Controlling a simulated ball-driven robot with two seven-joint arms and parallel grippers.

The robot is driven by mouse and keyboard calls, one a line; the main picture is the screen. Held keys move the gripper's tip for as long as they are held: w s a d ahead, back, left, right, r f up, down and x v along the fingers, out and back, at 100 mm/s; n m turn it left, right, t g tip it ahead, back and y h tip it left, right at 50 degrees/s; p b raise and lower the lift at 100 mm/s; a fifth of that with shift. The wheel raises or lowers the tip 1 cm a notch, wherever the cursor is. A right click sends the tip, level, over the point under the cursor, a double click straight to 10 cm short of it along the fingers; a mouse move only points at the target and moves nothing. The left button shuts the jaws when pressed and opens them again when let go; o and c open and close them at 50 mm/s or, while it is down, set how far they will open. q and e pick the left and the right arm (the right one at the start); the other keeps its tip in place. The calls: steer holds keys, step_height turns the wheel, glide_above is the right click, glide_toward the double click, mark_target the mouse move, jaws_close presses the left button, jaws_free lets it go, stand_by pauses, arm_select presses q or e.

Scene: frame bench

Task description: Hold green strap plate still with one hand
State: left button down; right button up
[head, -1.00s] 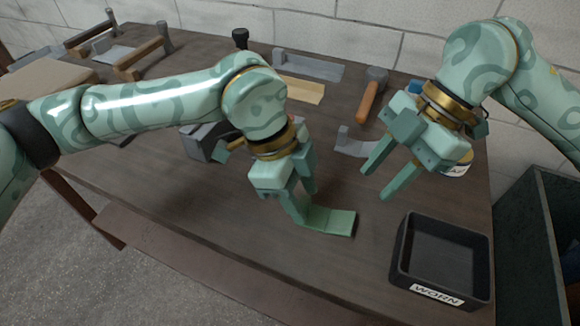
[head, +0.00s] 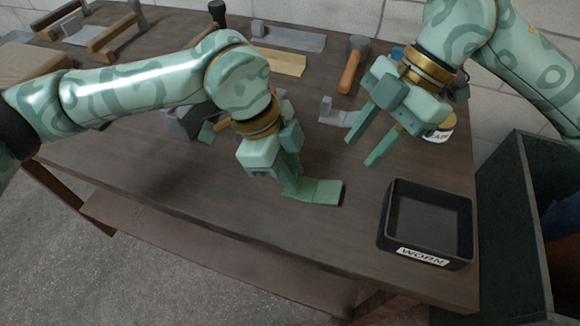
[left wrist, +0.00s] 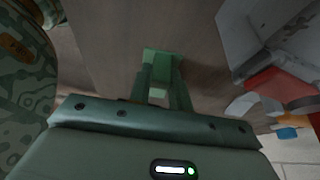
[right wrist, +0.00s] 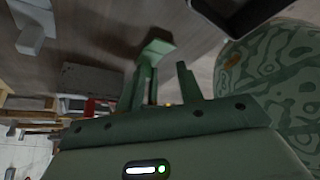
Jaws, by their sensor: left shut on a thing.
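The green strap plate (head: 322,191) lies on the bench top left of the black tray, its flat end towards the right. My left gripper (head: 291,182) is shut on its left, raised end, low over the bench; its fingers hide part of that end. In the left wrist view the plate (left wrist: 160,58) shows at the tips of the left gripper (left wrist: 160,85). My right gripper (head: 360,152) is open and empty, above and to the right of the plate, not touching it. The right wrist view also shows the plate (right wrist: 158,46) beyond its fingers.
A black tray (head: 384,222) labelled WORN stands at the right front edge. Behind are a grey bracket (head: 338,115), an orange-handled hammer (head: 351,70), a yellow strip (head: 280,61) and a grey vise-like block (head: 188,122). The bench front left of the plate is clear.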

steer(key=shift+r, duration=0.1)
steer(key=c, duration=0.6)
steer(key=shift+w+a+r+n+t+h, duration=0.1)
steer(key=shift+a+r+n+t+h, duration=0.1)
steer(key=shift+a+r, duration=0.3)
steer(key=shift+w+a+r+n+t+h, duration=0.1)
steer(key=shift+a+r+n+t, duration=0.15)
steer(key=shift+r, duration=0.45)
jaws_close()
steer(key=shift+s+a+f+n+t+h, duration=0.5)
steer(key=shift+f+n, duration=0.8)
steer(key=shift+n, duration=2.05)
steer(key=shift+s+a+f+n+t+h, duration=0.1)
steer(key=shift+s+a+f+n+h, duration=0.75)
steer(key=shift+n, duration=2.5)
steer(key=shift+s+d+f+n+t+h, duration=0.1)
steer(key=shift+s+f+n+t+h, duration=0.2)
steer(key=shift+f+n+h, duration=1.5)
steer(key=n+y, duration=0.1)
steer(key=n, duration=0.2)
steer(key=shift+y, duration=0.35)
